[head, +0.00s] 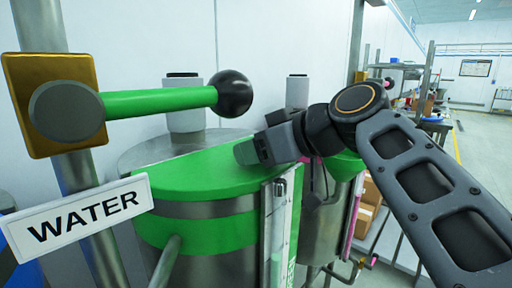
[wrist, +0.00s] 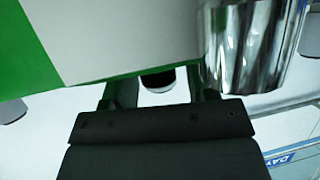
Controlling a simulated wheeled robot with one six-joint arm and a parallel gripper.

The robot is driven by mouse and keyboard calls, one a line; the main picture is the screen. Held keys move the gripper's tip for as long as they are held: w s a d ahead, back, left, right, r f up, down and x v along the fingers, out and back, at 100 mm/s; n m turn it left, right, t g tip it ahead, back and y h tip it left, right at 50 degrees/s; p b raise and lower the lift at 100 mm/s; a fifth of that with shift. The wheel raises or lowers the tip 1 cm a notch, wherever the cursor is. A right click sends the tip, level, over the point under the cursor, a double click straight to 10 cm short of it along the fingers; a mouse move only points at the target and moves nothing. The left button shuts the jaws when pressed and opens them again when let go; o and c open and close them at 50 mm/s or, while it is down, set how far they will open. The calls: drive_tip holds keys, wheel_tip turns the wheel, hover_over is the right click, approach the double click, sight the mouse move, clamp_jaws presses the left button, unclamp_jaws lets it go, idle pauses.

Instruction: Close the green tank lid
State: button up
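The green tank lid (head: 190,170) is a flat half-round cover over the front of a steel tank (head: 205,208) with green bands. It looks nearly level in the head view; any small gap below it cannot be made out. My gripper (head: 250,152) is at the lid's right part, touching or just above it; I cannot tell which. In the wrist view my gripper (wrist: 157,92) shows two dark fingers apart with nothing held between them. A green and white surface (wrist: 110,40) fills the upper left there.
A green lever with a black ball (head: 234,93) sticks out at the upper left, above a WATER sign (head: 78,215). A white post (head: 185,105) stands behind the lid. A second steel tank (head: 325,225) is close on the right. Shiny metal (wrist: 250,45) shows in the wrist view.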

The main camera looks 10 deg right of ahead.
drive_tip(key=shift+o, duration=0.3)
drive_tip(key=shift+w, duration=0.1)
drive_tip(key=shift+d, duration=0.1)
drive_tip(key=shift+s+d+r, duration=0.2)
drive_tip(key=p+v, duration=0.2)
drive_tip(key=v, duration=1.1)
drive_tip(key=shift+p, duration=0.4)
drive_tip(key=shift+s, duration=0.15)
